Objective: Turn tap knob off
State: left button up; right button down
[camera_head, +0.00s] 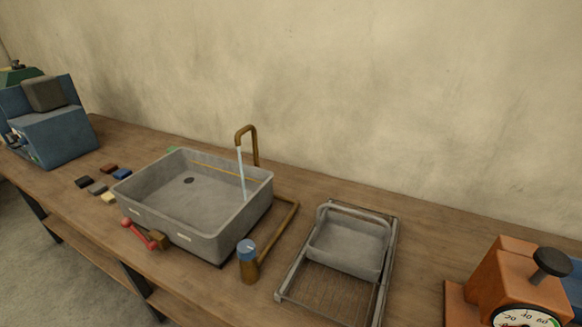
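A brass tap (248,133) rises behind the grey sink (205,240) and bends over it. A thin stream of water (242,172) runs from its spout into the basin. A blue-topped knob (247,247) sits on a short brass post at the sink's front right corner, joined to a brass pipe (285,222) along the right side. A red lever (138,234) with a brass block is at the sink's front left. I cannot tell from its look alone how far the knob is turned. Neither gripper is in view.
A grey tray (348,262) sits in a metal rack (291,268) right of the sink. An orange dial scale (512,277) stands at the far right. Several small coloured blocks (97,188) lie left of the sink. A blue machine (52,135) stands at the far left of the wooden bench (150,142).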

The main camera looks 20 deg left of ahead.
aim_at(246, 251)
jog(key=i+j+u, duration=0.15)
jog(key=u, duration=1.15)
